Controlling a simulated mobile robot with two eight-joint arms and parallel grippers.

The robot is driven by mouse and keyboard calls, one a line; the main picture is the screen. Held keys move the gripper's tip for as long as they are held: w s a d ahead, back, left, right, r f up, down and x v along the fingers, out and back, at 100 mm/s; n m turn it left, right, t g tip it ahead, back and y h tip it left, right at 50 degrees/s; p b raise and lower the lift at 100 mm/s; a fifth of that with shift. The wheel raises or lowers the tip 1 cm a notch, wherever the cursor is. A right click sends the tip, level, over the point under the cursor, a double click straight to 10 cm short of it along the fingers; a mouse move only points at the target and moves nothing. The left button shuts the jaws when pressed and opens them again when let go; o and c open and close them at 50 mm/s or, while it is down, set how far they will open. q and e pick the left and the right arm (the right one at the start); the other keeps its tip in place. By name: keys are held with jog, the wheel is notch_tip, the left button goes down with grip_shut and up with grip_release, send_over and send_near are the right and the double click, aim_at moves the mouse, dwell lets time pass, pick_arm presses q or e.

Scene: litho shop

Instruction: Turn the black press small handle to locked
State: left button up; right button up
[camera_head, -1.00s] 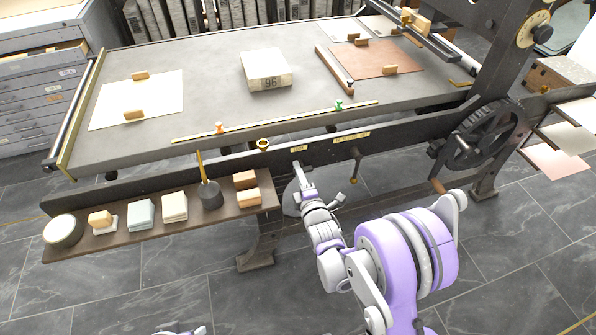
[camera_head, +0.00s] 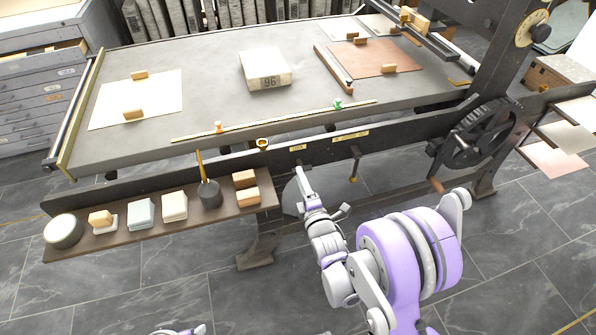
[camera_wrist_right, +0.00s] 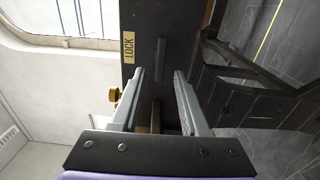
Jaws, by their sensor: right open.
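The black press's front rail (camera_head: 220,164) runs along the table edge with a small brass LOCK label (camera_head: 297,148), which also shows in the right wrist view (camera_wrist_right: 129,47). A short dark bar (camera_wrist_right: 160,60), which looks like the small handle, stands on the rail beside that label, beyond my fingertips and apart from them. My right gripper (camera_head: 300,172) is just below the label; in its wrist view the fingers (camera_wrist_right: 158,75) are open with nothing gripped. A grey-white part at the head view's bottom edge seems to be my left gripper (camera_head: 180,330), mostly cut off.
A wooden shelf (camera_head: 160,226) with blocks, a tin and a brush pot juts out at left. A brass ring (camera_head: 262,144) sits on the rail. A spoked wheel (camera_head: 480,135) is at right.

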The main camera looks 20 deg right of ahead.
pick_arm(q)
jog(key=shift+r, duration=0.25)
pick_arm(e)
jog(key=s, duration=0.7)
jog(key=shift+d, duration=0.15)
jog(key=s+d+m+g, duration=0.1)
jog(key=s+m+g, duration=1.45)
jog(key=s, duration=0.95)
pick_arm(q)
notch_tip(320, 180, up, 27)
jog(key=t+p, duration=0.1)
jog(key=p, duration=2.3)
jog(key=shift+w, duration=0.45)
pick_arm(e)
notch_tip(320, 180, up, 27)
jog(key=m+t, duration=0.3)
jog(key=shift+d+r+h, duration=0.15)
jog(key=shift+d+h, duration=0.05)
jog(key=shift+h, duration=0.1)
